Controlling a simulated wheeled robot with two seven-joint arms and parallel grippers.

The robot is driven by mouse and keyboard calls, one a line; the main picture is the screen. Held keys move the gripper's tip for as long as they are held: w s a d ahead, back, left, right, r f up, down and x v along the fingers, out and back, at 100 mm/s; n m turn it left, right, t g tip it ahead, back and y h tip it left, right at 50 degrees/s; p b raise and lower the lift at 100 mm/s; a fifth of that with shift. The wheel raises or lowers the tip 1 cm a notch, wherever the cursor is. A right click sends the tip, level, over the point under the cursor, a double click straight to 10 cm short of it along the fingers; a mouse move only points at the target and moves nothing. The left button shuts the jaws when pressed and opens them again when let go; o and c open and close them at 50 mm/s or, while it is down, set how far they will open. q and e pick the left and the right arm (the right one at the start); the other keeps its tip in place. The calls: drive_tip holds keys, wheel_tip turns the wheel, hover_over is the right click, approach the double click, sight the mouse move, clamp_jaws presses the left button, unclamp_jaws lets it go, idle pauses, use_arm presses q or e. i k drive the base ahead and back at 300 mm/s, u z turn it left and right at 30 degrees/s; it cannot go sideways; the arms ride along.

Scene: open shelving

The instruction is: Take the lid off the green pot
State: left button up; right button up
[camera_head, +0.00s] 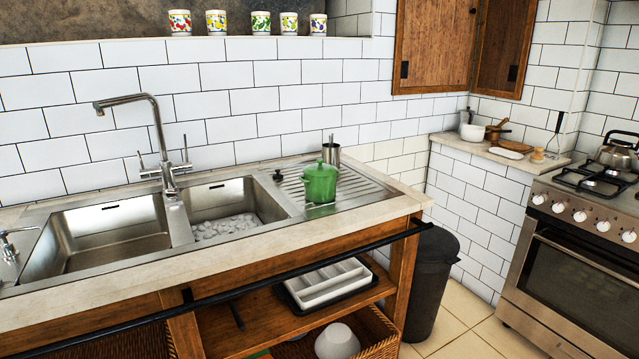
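The green pot (319,188) stands upright on the ribbed steel drainer to the right of the sink basins. Its green lid (320,167), with a small knob on top, sits on the pot. Neither of my grippers shows in the head view, so nothing is seen touching the pot or lid.
A steel utensil cup (331,153) stands right behind the pot. A tall faucet (160,140) rises behind the two basins to the left. A dark rail (300,264) runs along the counter front. A black bin (431,280) stands at the counter's right end.

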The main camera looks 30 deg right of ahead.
sight(320, 169)
drive_tip(key=u, duration=3.3)
drive_tip(key=k, duration=2.75)
drive_tip(key=z, duration=0.9)
